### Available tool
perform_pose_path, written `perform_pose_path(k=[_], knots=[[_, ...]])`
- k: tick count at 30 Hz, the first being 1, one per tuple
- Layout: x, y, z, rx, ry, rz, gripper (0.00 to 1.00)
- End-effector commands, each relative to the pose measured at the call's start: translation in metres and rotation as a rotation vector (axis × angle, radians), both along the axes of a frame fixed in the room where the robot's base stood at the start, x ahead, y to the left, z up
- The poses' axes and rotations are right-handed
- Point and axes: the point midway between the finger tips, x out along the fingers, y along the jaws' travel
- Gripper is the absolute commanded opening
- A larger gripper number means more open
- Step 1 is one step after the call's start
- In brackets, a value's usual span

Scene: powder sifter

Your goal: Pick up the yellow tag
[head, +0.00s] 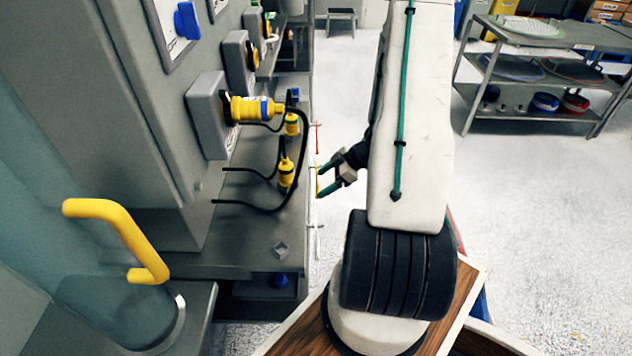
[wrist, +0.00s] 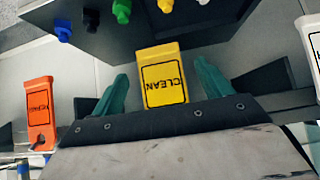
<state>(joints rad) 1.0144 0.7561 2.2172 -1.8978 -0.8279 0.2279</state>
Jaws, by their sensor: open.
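The yellow tag (wrist: 162,62) is in the wrist view, a flat upright plate with a black-bordered label reading "CLEAN", seen upside down. My gripper (wrist: 163,88) is open, with one green finger on each side of the tag and a visible gap to each. The tag's lower end is hidden behind the gripper body. In the head view my gripper (head: 325,180) is beside the front edge of the grey machine bench. The tag is too small there to tell apart with certainty.
An orange tag (wrist: 40,112) hangs left and a white tag (wrist: 311,48) right in the wrist view. Several coloured knobs, including a green one (wrist: 121,10), line a dark panel above.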

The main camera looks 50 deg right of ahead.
Motion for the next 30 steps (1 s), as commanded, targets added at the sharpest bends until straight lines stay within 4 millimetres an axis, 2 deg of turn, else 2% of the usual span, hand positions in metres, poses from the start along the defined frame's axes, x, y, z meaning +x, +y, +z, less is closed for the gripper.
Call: perform_pose_path(k=[4,12,13,15,18,26,30], knots=[[0.01,0.009,-0.012,0.0,0.0,0.003,0.78],[0.012,0.011,-0.014,-0.002,0.0,0.001,0.78],[0.012,0.011,-0.014,-0.002,0.0,0.001,0.73],[0.012,0.011,-0.014,-0.002,0.0,0.003,0.53],[0.012,0.011,-0.014,-0.002,0.0,0.003,0.31],[0.012,0.011,-0.013,-0.002,-0.001,0.004,0.31],[0.017,0.021,-0.006,-0.003,-0.001,0.021,0.31]])
